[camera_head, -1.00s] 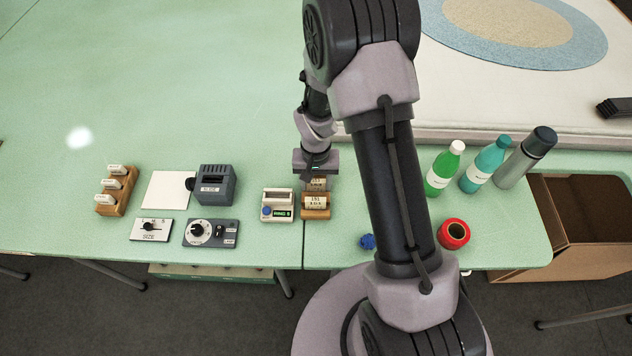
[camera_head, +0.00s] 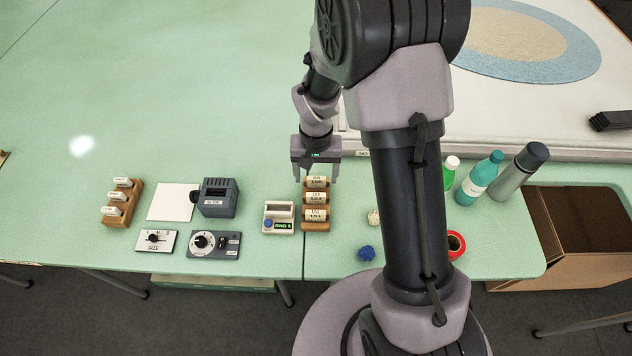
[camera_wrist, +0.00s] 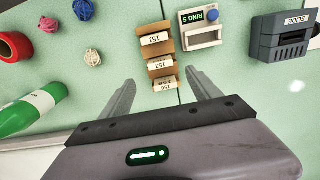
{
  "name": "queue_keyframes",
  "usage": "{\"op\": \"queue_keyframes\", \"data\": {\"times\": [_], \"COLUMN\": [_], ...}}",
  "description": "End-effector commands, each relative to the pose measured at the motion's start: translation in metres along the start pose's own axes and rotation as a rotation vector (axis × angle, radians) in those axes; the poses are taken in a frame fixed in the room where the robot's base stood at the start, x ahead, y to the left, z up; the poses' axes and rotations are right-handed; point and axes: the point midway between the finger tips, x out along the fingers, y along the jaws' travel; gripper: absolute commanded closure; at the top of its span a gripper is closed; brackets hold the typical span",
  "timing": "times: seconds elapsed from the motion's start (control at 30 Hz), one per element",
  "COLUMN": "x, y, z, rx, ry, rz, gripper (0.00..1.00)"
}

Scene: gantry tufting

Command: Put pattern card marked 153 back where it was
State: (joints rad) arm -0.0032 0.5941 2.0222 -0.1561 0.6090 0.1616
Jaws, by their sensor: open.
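A wooden card rack (camera_head: 317,225) stands near the table's front, holding three white-labelled cards in a column: a back card (camera_head: 317,182), a middle card (camera_head: 316,197) and a front card (camera_head: 315,214). In the wrist view the rack's cards (camera_wrist: 155,39) show beyond and between my open fingers (camera_wrist: 160,80).
Left are a grey SLIDE box (camera_head: 218,198), dial panels (camera_head: 213,244) and another rack (camera_head: 132,205). Yarn balls (camera_head: 366,253), a red roll (camera_head: 456,245) and bottles (camera_head: 480,178) are right.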

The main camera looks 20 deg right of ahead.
Motion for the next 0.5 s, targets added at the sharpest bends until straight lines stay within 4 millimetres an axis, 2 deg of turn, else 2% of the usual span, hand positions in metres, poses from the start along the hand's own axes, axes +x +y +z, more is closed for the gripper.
{"op": "queue_keyframes", "data": {"times": [0.1, 0.17, 0.27, 0.3, 0.37, 0.4, 0.5], "x": [-0.016, -0.038, -0.104, -0.135, -0.177, -0.201, -0.242], "y": [0.0, -0.001, 0.0, 0.002, 0.005, 0.008, 0.015], "z": [0.0, 0.002, 0.018, 0.031, 0.057, 0.077, 0.126], "rx": [0.001, 0.007, 0.028, 0.036, 0.05, 0.056, 0.065], "ry": [0.007, 0.03, 0.105, 0.143, 0.2, 0.237, 0.323], "rz": [-0.004, -0.017, -0.065, -0.091, -0.136, -0.165, -0.24], "gripper": [0.28, 0.28, 0.28, 0.28, 0.28, 0.28, 0.28]}}
